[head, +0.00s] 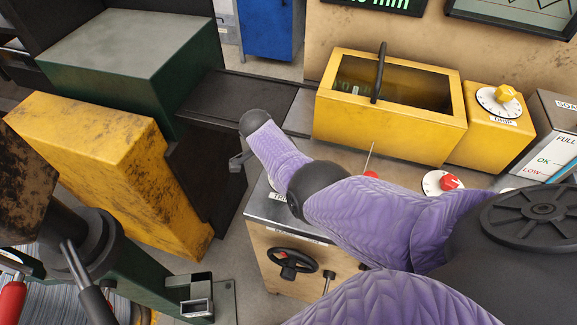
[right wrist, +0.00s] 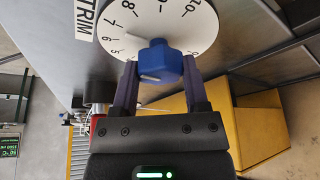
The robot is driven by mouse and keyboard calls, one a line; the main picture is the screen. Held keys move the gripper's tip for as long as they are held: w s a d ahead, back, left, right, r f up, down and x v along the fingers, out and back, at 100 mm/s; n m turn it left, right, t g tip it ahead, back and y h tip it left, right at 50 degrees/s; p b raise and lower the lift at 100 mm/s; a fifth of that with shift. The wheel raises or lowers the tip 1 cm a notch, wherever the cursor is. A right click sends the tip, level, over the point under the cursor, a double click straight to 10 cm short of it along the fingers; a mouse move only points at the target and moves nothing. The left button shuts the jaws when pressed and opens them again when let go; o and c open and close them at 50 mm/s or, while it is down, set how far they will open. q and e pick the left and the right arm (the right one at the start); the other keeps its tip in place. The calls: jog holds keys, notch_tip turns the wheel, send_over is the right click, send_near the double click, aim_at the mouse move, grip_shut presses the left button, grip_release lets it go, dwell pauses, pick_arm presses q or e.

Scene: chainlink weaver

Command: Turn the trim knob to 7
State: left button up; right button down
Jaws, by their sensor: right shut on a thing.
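In the right wrist view a blue trim knob (right wrist: 160,62) sits on a round white dial (right wrist: 190,38) with black numbers. The label TRIM (right wrist: 86,18) stands left of the dial. My right gripper (right wrist: 158,76) is shut on the knob, one finger on each side. A pale line on the knob's near face runs roughly left to right; I cannot tell which number it marks. The 5, 6 and 7 show on the dial's left side, and the lower part is hidden by the knob and fingers. In the head view my purple right arm largely hides the dial (head: 288,209). My left gripper is not in view.
A black handwheel (head: 291,263) is on the front of the knob's cabinet. Yellow and green machine blocks (head: 110,160) fill the left.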

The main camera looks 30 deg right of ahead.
dwell(0.3)
jog(key=shift+c, duration=0.5)
grip_release()
jog(key=shift+a+r, duration=0.1)
jog(key=shift+r, duration=0.1)
jog(key=p+v, duration=0.4)
jog(key=v, duration=0.5)
jog(key=shift+r, duration=0.2)
